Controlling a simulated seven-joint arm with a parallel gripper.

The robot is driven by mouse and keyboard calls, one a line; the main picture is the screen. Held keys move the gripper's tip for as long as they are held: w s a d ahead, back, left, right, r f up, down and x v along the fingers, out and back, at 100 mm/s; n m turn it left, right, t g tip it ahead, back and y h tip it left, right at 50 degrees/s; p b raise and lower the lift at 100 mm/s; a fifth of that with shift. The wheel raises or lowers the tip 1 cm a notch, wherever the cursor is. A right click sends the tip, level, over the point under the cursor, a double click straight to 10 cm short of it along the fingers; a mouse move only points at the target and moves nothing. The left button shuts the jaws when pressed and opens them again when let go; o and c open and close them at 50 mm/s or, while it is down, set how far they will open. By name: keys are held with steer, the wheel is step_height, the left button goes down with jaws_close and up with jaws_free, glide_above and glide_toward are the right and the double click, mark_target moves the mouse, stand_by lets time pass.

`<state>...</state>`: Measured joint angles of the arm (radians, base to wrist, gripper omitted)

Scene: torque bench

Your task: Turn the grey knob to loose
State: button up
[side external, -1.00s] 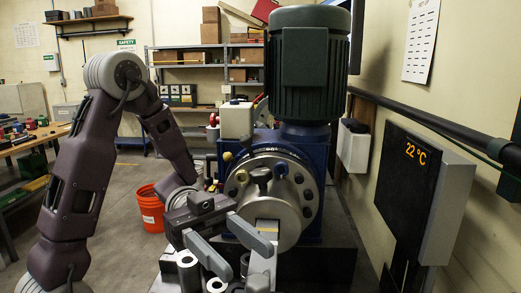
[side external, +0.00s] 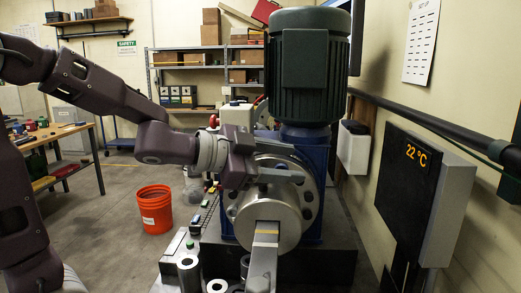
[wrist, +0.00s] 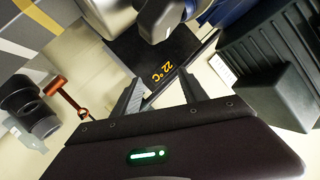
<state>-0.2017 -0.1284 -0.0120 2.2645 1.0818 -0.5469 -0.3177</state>
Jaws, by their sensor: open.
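My gripper (side external: 284,176) is in front of the round metal face (side external: 268,217) of the blue machine (side external: 312,160), its fingers pointing right across the upper part of that face. In the wrist view the two fingers (wrist: 162,80) are spread apart with a gap between them and nothing gripped. The grey knob, on the upper part of the face, is hidden or cannot be told apart from my gripper in the side view. I cannot tell whether the fingers are around it or only in front of it.
A dark green motor (side external: 309,65) stands above the machine. A grey bar with a yellow band (side external: 265,255) sticks out below the face. Metal cylinders (side external: 188,272) stand on the bench. A dark temperature panel (side external: 410,195) is at the right. An orange bucket (side external: 154,208) is on the floor.

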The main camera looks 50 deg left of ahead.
steer(key=a+n+y, duration=0.1)
steer(key=s+a+r+n+y, duration=0.1)
steer(key=a, duration=0.1)
steer(key=a+n+y, duration=0.1)
steer(key=y, duration=0.1)
steer(key=shift+s+a+r, duration=0.15)
steer(key=shift+a+r, duration=0.1)
steer(key=shift+r, duration=0.05)
steer(key=shift+s+a+n+y, duration=0.25)
steer(key=shift+a+n+y, duration=0.1)
steer(key=shift+n, duration=0.15)
steer(key=shift+s+a+f+y, duration=0.1)
steer(key=shift+s+a+y, duration=0.15)
steer(key=shift+s, duration=0.1)
steer(key=s+d+f+n+g, duration=0.2)
steer(key=s+f+n+g, duration=0.1)
steer(key=s, duration=0.8)
steer(key=s+d+f+n+g, duration=0.2)
steer(key=s+f+g, duration=0.3)
steer(key=s+f, duration=0.3)
steer(key=s+n, duration=0.1)
steer(key=s, duration=0.3)
steer(key=shift+d+g+h, duration=0.4)
